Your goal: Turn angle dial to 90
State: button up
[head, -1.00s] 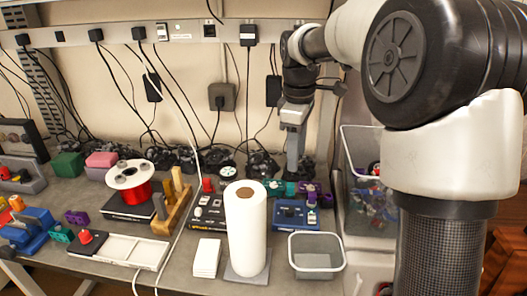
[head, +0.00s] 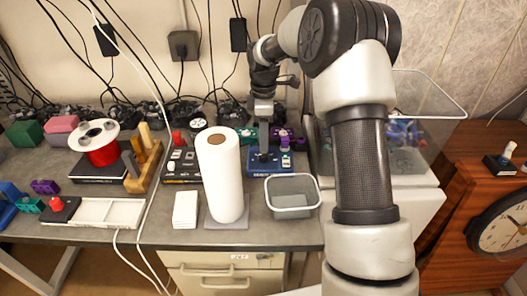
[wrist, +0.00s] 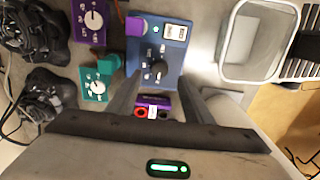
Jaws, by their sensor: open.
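A blue box (wrist: 170,50) has a black dial (wrist: 157,70) with small markings around it, a purple part (wrist: 136,27) and a small display (wrist: 178,32). I cannot read which dial is the angle dial. In the head view the blue box (head: 298,158) stands behind the grey bin, partly hidden by my gripper (head: 263,152), which points down over its left part. In the wrist view my gripper (wrist: 160,88) is open, its fingers on either side of the black dial. Nothing is between them; I cannot tell if they touch the dial.
A teal box with a dial (wrist: 97,86) and a purple one (wrist: 92,20) stand left of the blue box. The grey bin (head: 292,210) and paper roll (head: 220,180) stand in front. A control box (head: 180,165) is left. Cables hang behind.

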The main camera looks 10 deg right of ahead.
aim_at(264, 155)
notch_tip(264, 155, down, 6)
jog(key=shift+r, duration=0.1)
jog(key=c, duration=1.1)
jog(key=shift+o, duration=0.2)
